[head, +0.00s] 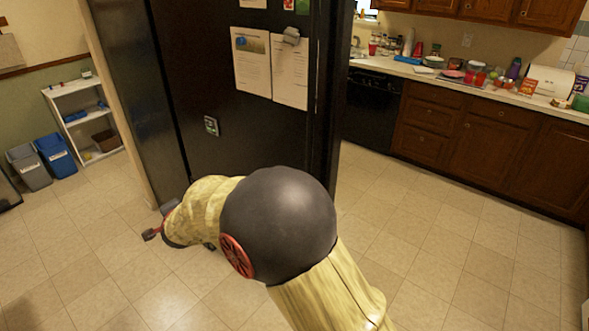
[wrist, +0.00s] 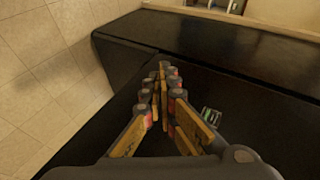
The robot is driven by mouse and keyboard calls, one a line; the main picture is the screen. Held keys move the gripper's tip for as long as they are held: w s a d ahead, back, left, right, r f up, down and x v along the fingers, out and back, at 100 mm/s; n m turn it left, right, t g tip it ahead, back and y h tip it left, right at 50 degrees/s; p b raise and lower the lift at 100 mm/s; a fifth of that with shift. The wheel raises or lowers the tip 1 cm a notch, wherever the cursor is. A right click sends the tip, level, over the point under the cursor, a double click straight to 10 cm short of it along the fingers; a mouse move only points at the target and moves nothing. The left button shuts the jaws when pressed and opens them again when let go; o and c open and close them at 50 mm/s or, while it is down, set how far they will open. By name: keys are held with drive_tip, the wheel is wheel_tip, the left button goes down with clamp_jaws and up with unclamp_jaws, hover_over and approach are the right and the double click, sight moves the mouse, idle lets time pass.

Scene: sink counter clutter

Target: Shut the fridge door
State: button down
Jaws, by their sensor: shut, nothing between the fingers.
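The black fridge stands left of centre in the head view. Its broad door face (head: 215,85) carries papers and a small green-and-white magnet (head: 211,126). A second tall black panel (head: 135,75) stands to its left, beside a dark vertical seam. How far a door stands open is unclear. My gripper (head: 152,234) is low in front of the fridge, partly hidden behind my arm. In the wrist view my gripper (wrist: 164,78) is shut and empty, its fingers pointing along the black face (wrist: 260,130) toward a step to the other black panel (wrist: 215,40). Contact cannot be told.
A white shelf (head: 85,115), a grey bin (head: 29,167) and a blue bin (head: 56,153) stand at the far left. A cluttered counter (head: 475,85) with brown cabinets (head: 480,140) lies at the right. Tiled floor (head: 430,235) is clear between.

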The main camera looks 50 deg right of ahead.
drive_tip(key=s+d+r+h, duration=0.25)
drive_tip(key=d+h, duration=0.25)
drive_tip(key=d, duration=0.3)
drive_tip(key=s+d+r+n+g+h, duration=0.1)
drive_tip(key=s+d+r+g+h, duration=0.35)
drive_tip(key=s, duration=0.45)
drive_tip(key=s+d+r+n+g+h, duration=0.1)
drive_tip(key=s+d+r+g+h, duration=0.25)
drive_tip(key=s+d+g, duration=0.45)
drive_tip(key=d+t+b, duration=0.2)
drive_tip(key=d+b, duration=0.3)
drive_tip(key=d, duration=0.7)
drive_tip(key=shift+s+h, duration=0.3)
drive_tip(key=shift+h, duration=0.1)
drive_tip(key=shift+d+t, duration=0.2)
drive_tip(key=shift+t, duration=0.05)
